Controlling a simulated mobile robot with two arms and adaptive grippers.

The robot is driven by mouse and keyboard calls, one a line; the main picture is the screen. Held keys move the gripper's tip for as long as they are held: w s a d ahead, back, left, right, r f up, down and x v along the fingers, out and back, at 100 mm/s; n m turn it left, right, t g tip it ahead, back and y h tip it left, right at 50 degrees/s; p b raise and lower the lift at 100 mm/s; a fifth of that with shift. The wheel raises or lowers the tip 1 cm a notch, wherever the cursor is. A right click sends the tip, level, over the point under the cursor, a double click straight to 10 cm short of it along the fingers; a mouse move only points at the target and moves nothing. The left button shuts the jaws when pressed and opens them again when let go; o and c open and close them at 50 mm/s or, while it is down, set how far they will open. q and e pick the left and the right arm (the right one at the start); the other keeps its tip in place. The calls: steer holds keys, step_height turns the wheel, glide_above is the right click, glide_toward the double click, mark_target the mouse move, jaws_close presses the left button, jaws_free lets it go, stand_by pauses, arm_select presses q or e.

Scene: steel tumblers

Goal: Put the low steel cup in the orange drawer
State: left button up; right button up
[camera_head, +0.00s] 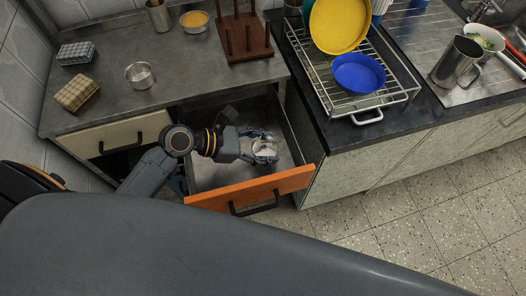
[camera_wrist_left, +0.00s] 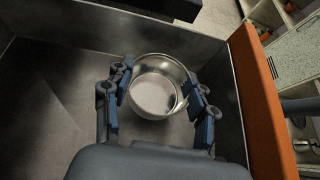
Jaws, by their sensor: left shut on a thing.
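The orange drawer (camera_head: 285,184) stands open below the counter, with its orange front and dark handle toward the room. Its front also shows in the left wrist view (camera_wrist_left: 259,100). My left gripper (camera_head: 265,146) reaches into the drawer space and is shut on a low steel cup (camera_wrist_left: 155,87). The fingers hold the cup on two opposite sides. The cup looks upright and empty, within the drawer walls. I cannot tell whether its base touches the drawer floor (camera_wrist_left: 55,100). My right gripper is not in view.
Another low steel bowl-like cup (camera_head: 140,75), two patterned boxes (camera_head: 76,95), a yellow-filled dish (camera_head: 194,21) and a wooden rack (camera_head: 242,40) stand on the counter. A wire dish rack (camera_head: 395,94) with a blue bowl (camera_head: 358,73) is at right. Drawer floor around the cup is clear.

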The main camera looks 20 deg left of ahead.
mark_target(264, 153)
arm_select(q)
step_height(264, 153, down, 4)
steer(key=shift+r+b, duration=0.25)
steer(key=shift+b, duration=0.15)
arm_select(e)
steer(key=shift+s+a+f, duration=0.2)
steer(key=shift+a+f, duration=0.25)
arm_select(q)
steer(key=shift+f, duration=0.1)
steer(key=o, duration=1.1)
steer(key=shift+c, duration=0.2)
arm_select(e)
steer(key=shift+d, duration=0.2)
arm_select(q)
steer(key=shift+s+a+r, duration=0.1)
steer(key=shift+r, duration=0.1)
steer(key=v, duration=1.1)
steer(key=shift+s+a+r+p, duration=0.15)
steer(key=shift+a+p, duration=0.15)
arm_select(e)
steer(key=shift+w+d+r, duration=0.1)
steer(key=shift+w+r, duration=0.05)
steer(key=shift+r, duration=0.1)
